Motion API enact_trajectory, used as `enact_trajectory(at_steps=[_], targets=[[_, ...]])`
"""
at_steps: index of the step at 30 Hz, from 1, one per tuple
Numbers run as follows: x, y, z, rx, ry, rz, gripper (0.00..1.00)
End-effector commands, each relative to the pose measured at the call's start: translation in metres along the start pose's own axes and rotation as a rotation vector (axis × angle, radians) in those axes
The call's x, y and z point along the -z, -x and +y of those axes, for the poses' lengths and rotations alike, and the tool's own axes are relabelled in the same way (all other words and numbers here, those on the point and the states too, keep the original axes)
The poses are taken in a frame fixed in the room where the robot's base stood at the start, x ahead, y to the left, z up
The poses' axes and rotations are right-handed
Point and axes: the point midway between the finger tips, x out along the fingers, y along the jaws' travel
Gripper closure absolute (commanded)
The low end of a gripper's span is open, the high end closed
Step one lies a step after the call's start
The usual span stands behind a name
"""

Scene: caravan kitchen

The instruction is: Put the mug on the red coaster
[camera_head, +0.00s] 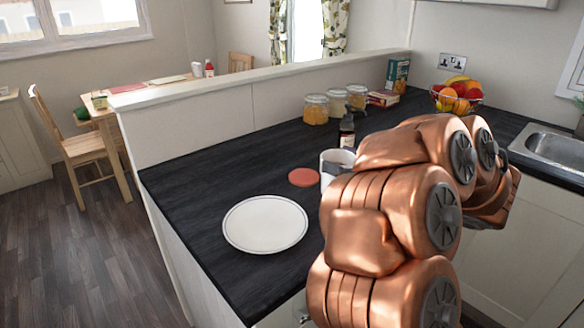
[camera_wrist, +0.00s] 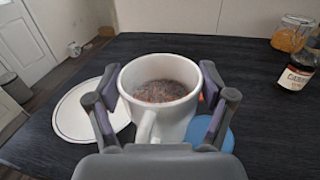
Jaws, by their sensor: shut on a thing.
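The white mug (camera_wrist: 160,115) is between the two fingers of my gripper (camera_wrist: 159,80), which is shut on it. The mug is upright, its handle points toward the wrist camera, and its inside looks speckled reddish brown. In the head view the mug (camera_head: 328,162) shows just right of the red coaster (camera_head: 303,177), partly hidden by my arm. My gripper is hidden there. The coaster lies flat on the dark counter. In the wrist view only a red-orange sliver (camera_wrist: 201,97) shows at the mug's right side. I cannot tell whether the mug touches the counter.
A white plate (camera_head: 265,224) lies in front of the coaster. A blue disc (camera_wrist: 227,142) is partly hidden at the right finger. A dark bottle (camera_head: 347,131) stands behind the mug, with jars (camera_head: 315,110) farther back. The counter left of the coaster is clear.

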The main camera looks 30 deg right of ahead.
Motion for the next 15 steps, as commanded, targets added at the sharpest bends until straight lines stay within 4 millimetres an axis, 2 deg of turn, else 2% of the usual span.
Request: enact_trajectory(at_steps=[5,15], targets=[[-0.001,-0.005,-0.003,-0.001,-0.001,0.0,0.76],[0.003,-0.041,-0.022,-0.003,-0.001,0.001,0.76]])
